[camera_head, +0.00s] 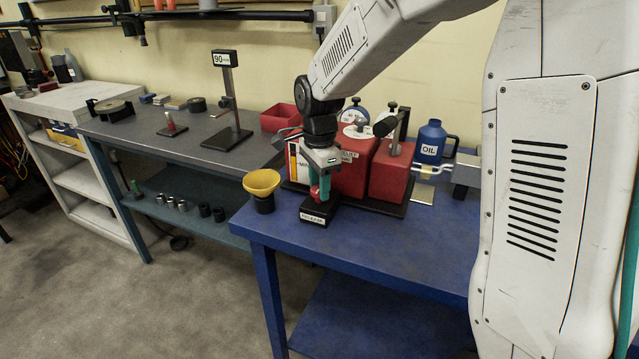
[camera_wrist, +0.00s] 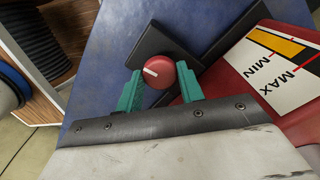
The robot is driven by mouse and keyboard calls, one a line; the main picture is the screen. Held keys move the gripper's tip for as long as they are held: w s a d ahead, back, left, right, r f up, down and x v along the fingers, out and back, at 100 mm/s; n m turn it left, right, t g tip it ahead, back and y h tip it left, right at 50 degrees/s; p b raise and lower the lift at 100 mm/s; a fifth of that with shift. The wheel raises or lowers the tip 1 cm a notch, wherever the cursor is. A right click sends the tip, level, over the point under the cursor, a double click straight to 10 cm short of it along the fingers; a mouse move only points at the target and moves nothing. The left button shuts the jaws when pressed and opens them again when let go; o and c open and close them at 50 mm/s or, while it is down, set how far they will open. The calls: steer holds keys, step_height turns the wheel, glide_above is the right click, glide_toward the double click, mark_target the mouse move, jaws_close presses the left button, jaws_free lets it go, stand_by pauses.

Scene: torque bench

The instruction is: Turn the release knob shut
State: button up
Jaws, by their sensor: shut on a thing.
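The release knob (camera_wrist: 161,73) is a round red knob with a short white mark, which points left in the wrist view. It sits on a black block (camera_wrist: 152,43), whose labelled front (camera_head: 313,218) shows at the front of the blue bench in the head view. My gripper (camera_head: 319,195) points down over that block. In the wrist view its teal fingers lie on either side of the knob, and it is shut on it. The fingers hide part of the knob's sides.
A red unit (camera_head: 353,172) with a MIN/MAX plate (camera_wrist: 278,68) stands close beside the block. A yellow funnel (camera_head: 262,184) on a black base is left of it. A blue oil jug (camera_head: 431,140) stands behind right. The blue bench front (camera_head: 370,245) is clear.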

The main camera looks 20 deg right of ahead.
steer(key=shift+r+m, duration=0.1)
steer(key=shift+m, duration=0.5)
steer(key=o, duration=1)
step_height(320, 180, up, 8)
steer(key=shift+f, duration=0.1)
